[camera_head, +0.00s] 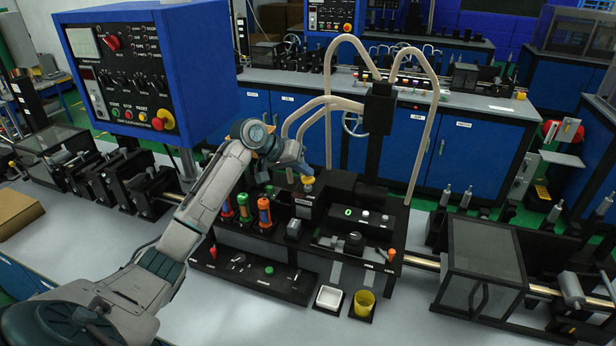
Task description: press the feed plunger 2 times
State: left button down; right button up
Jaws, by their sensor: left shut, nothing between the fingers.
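My left gripper (303,167) reaches in from the left over the black tape payoff machine (330,190). It is shut and empty, with its fingers pointing down. Right below its tips is a small yellow-orange knob (308,181) on the machine, which looks like the feed plunger. I cannot tell whether the tips touch it. A small display (348,212) on the machine's panel shows a green figure that looks like 0. My right gripper is not in view.
Red, green and orange cylinders (264,210) stand left of the knob. A blue control box (150,70) is at upper left. Pale hoses (328,105) arch behind.

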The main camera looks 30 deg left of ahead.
aim_at(304, 179)
pick_arm(q)
jog(key=shift+f, duration=0.9)
dwell(0.5)
jog(key=shift+r, duration=0.15)
jog(key=shift+r+p, duration=1.55)
jog(key=shift+p, duration=0.35)
notch_tip(304, 179, up, 5)
jog(key=p, duration=0.4)
jog(key=shift+r+p, duration=0.1)
jog(key=shift+p, duration=0.2)
dwell(0.7)
